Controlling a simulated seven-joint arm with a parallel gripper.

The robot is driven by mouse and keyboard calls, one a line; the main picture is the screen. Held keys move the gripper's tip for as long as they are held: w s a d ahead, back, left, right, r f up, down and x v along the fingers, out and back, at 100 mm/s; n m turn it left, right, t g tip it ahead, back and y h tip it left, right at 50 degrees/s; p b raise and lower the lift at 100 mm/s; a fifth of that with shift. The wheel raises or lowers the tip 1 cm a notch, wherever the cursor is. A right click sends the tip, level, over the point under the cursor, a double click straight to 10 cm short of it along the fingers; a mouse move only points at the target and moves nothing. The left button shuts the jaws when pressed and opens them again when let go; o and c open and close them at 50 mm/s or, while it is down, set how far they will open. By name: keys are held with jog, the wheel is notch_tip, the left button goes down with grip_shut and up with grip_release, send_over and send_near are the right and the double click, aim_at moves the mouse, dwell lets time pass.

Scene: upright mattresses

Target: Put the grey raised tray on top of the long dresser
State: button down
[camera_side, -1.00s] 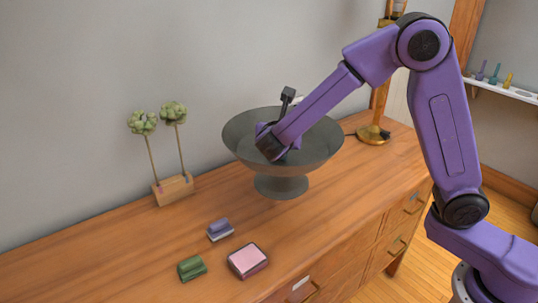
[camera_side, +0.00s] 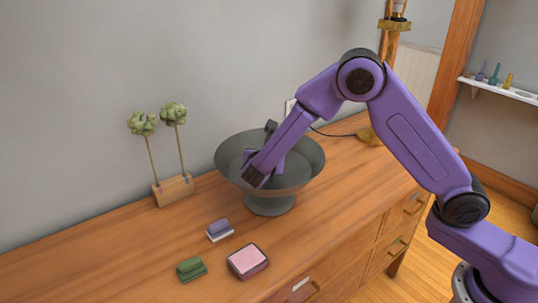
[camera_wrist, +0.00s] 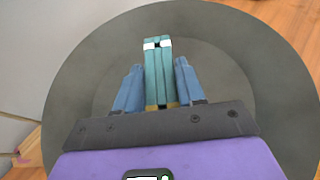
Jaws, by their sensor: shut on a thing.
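The grey raised tray (camera_side: 232,158) is a wide, dark grey round bowl on a short foot, upright at the long dresser (camera_side: 120,255)'s top. Its foot looks to be at the wood; a thin gap would be hard to tell. My gripper (camera_side: 256,173) is down inside the bowl, slanting toward its left part.
A wooden stand (camera_side: 175,190) with two green-topped stems is left of the tray. A purple-and-white block (camera_side: 219,230), a green block (camera_side: 191,268) and a pink-topped block (camera_side: 248,261) lie in front. A brass lamp base (camera_side: 369,136) is behind right. The dresser's left is clear.

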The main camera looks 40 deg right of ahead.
dwell(0.3)
jog(key=c, duration=0.7)
grip_release()
jog(key=shift+f, duration=0.15)
jog(key=shift+r, duration=0.2)
jog(key=v, duration=1.2)
jog(key=shift+f, duration=0.15)
jog(key=s+d+m+g, duration=0.1)
jog(key=s+d, duration=0.1)
jog(key=s+d+m+g+y, duration=0.1)
jog(key=s+d+m, duration=0.1)
jog(key=s, duration=0.1)
jog(key=shift+d, duration=0.1)
jog(key=s+d+m+g+y, duration=0.2)
jog(key=s+d+m+y, duration=0.1)
jog(key=s, duration=0.6)
jog(key=s+d+m+g+y, duration=0.2)
jog(key=s+d+m+y, duration=0.1)
jog(key=s, duration=0.6)
jog(key=s+d+m+g+y, duration=0.2)
jog(key=s+m, duration=0.3)
jog(key=s, duration=0.4)
jog(key=shift+d+f+g+y, duration=0.2)
jog(key=shift+d+g+y, duration=0.2)
jog(key=shift+d+g, duration=0.25)
